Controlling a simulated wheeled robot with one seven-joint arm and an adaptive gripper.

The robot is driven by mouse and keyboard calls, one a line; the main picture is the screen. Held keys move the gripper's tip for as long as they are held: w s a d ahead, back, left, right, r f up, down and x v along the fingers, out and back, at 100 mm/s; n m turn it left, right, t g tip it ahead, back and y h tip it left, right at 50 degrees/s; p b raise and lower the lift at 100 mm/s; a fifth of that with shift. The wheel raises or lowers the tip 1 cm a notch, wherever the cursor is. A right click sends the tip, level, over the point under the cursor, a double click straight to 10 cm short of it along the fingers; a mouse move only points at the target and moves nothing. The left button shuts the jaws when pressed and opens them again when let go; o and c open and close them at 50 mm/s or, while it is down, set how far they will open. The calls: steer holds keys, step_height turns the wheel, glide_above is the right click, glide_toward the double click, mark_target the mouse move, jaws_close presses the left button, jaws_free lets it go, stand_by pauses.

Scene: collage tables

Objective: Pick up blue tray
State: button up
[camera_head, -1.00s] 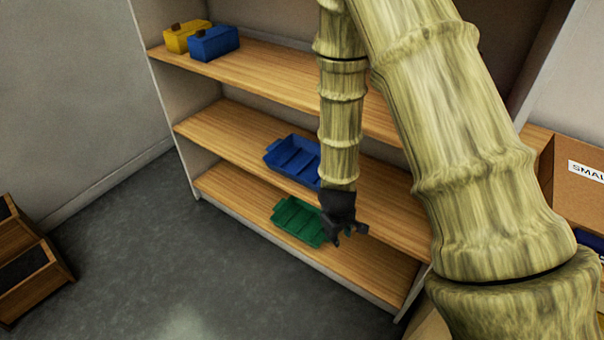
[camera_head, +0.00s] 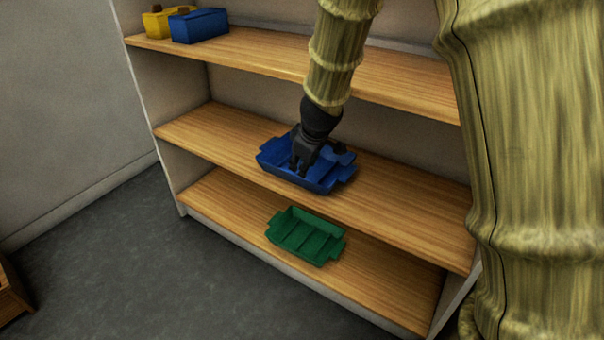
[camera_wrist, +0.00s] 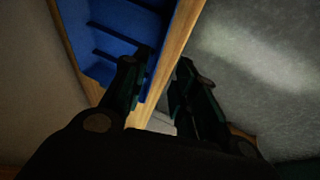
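The blue tray (camera_head: 322,184) sits on the middle shelf, with low dividers inside and a tab at each end. My gripper (camera_head: 298,171) is in front of it in the head view and hides part of its middle. In the wrist view my gripper (camera_wrist: 165,60) has its two fingers apart with nothing held between them. The left finger overlaps the blue tray (camera_wrist: 112,38), and the right finger shows against the grey floor. The shelf's front edge shows between the fingers. I cannot tell whether a finger touches the tray.
A green tray (camera_head: 304,238) sits on the bottom shelf below. A yellow box (camera_head: 157,26) and a blue box (camera_head: 199,26) stand at the left of the top shelf (camera_head: 255,65), which is above the tray. The middle shelf (camera_head: 205,130) is bare left of the tray.

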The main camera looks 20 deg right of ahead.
mark_target(291, 175)
steer(key=w+f+b, duration=0.1)
steer(key=f, duration=0.1)
steer(key=w+a+f+b, duration=0.1)
steer(key=w+f, duration=0.1)
steer(key=shift+w+a+f, duration=0.15)
steer(key=shift+w, duration=0.15)
steer(key=shift+w+b+x, duration=0.15)
steer(key=shift+b+x, duration=0.4)
steer(key=shift+x, duration=0.75)
steer(key=shift+w+b+x, duration=0.15)
steer(key=shift+b+x, duration=0.4)
steer(key=shift+x, duration=0.8)
steer(key=shift+a, duration=0.15)
jaws_close()
